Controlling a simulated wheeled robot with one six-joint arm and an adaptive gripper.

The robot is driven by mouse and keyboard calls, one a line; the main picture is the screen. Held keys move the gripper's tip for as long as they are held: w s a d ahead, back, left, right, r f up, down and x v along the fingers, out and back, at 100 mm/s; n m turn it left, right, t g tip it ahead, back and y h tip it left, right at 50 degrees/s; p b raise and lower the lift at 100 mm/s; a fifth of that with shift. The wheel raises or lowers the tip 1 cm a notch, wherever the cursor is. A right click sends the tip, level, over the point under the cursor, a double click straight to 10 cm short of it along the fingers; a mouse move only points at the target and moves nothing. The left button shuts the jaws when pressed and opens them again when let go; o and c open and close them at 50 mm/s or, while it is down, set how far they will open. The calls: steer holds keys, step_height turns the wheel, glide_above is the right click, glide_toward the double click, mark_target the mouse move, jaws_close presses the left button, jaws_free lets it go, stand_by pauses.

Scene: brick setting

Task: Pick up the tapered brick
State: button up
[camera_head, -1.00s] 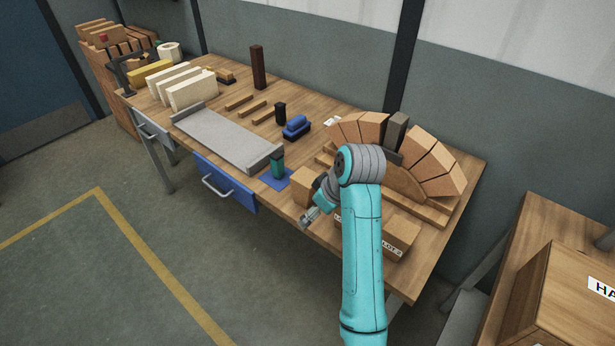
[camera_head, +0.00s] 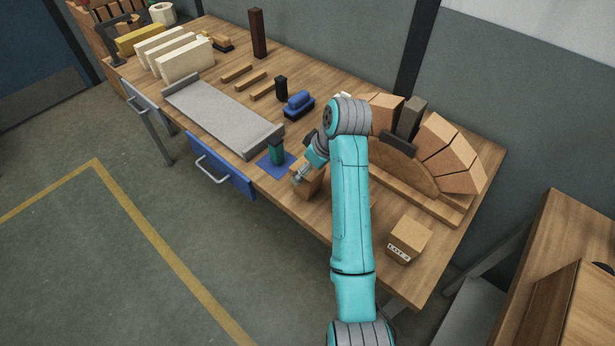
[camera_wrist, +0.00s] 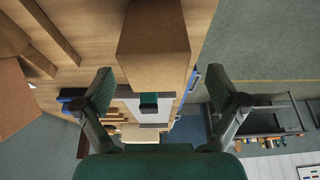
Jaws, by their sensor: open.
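A tan brick (camera_head: 308,187) stands near the table's front edge, partly hidden by my gripper. I cannot tell for sure from the head view whether its sides taper. In the wrist view a brown block (camera_wrist: 152,45), apparently this brick, lies ahead of and between my fingers, with its top cut off by the frame. My gripper (camera_head: 299,177) is at this brick in the head view. In the wrist view my gripper (camera_wrist: 165,90) has its two fingers spread wide, with nothing held between them. Whether a finger touches the brick is unclear.
A brick marked LOT (camera_head: 410,240) stands at the front right. A brick arch (camera_head: 450,160) on a wooden form stands behind my arm. A dark green object (camera_head: 277,153) on a blue mat, a grey slab tray (camera_head: 215,110) and a blue-handled brush (camera_head: 298,104) lie left.

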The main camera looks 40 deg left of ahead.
steer(key=shift+w+x, duration=0.15)
steer(key=shift+x, duration=1.15)
steer(key=shift+w+x, duration=0.1)
steer(key=shift+x, duration=1.2)
steer(key=shift+r, duration=0.1)
steer(key=c, duration=1.5)
